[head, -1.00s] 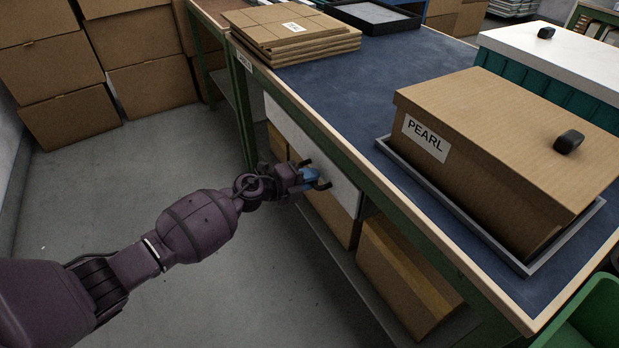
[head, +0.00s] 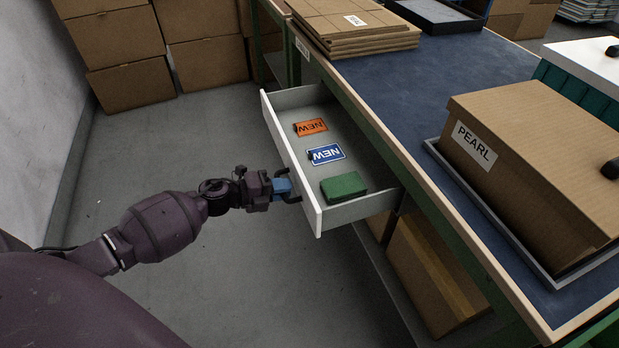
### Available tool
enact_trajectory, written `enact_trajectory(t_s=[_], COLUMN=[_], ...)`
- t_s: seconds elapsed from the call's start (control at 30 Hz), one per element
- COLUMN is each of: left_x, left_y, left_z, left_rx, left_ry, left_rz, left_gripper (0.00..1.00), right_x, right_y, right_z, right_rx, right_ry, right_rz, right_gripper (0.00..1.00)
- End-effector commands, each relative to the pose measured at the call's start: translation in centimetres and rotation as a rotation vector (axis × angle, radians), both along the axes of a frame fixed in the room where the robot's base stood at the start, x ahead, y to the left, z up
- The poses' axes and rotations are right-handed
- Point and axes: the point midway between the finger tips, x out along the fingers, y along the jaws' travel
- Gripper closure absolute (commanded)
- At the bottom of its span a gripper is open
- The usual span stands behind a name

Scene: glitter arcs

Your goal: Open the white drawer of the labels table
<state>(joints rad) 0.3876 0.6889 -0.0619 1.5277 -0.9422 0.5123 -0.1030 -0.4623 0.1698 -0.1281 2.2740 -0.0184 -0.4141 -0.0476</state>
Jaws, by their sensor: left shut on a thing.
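The white drawer (head: 308,196) is pulled out from under the blue-topped table (head: 415,85), with its inside showing. My right gripper is not in view.
A cardboard box labelled PEARL (head: 540,160) stands in a grey tray on the table. Flat cardboard (head: 350,30) is stacked at the far end. Boxes (head: 440,270) sit on the shelf below. The grey floor (head: 190,150) left of the drawer is clear.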

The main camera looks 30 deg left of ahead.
Motion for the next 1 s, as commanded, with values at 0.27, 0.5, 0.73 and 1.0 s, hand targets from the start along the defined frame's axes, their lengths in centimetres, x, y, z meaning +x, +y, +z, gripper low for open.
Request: enact_trajectory(t_s=[0.27, 0.5, 0.73, 1.0], left_x=[-4.3, -6.1, -6.5, -6.5], left_y=[3.5, 4.8, 5.2, 5.1], left_z=[0.1, 0.1, 0.0, 0.0], left_rx=[0.000, 0.000, 0.001, 0.001], left_ry=[0.000, -0.002, -0.001, -0.001], left_rz=[0.002, 0.001, 0.001, 0.001], left_gripper=[1.00, 1.00, 1.00, 0.84], right_x=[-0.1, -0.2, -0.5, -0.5], right_y=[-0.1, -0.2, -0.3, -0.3], right_z=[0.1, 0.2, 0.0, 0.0], right_rx=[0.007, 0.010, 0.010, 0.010], right_ry=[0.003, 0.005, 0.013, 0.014], right_rz=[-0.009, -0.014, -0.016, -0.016], right_gripper=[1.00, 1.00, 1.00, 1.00])
